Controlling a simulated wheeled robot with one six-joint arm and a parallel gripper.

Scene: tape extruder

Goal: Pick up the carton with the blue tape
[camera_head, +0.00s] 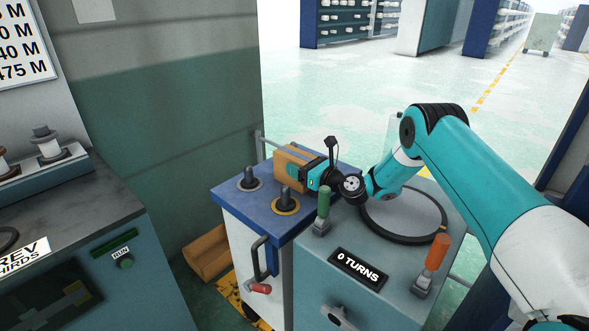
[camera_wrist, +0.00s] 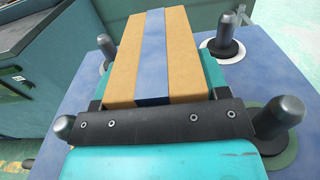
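The carton (camera_head: 291,166) is a tan box on the blue top of the cart in the head view. In the wrist view the carton (camera_wrist: 187,45) fills the upper middle, with a blue tape strip (camera_wrist: 153,50) running lengthwise along its face. My gripper (camera_head: 313,174) is at the carton's right side in the head view, close against it. In the wrist view my gripper (camera_wrist: 155,104) has teal parts showing at both sides of the carton's near end, behind a dark bar.
The blue cart top (camera_head: 232,193) carries several dark upright pegs (camera_head: 286,198) near the carton. A grey machine (camera_head: 330,285) with a "0 TURNS" display, green and orange handles and a black ring stands right of it. A tan carton-like object (camera_head: 206,254) lies on the floor at left.

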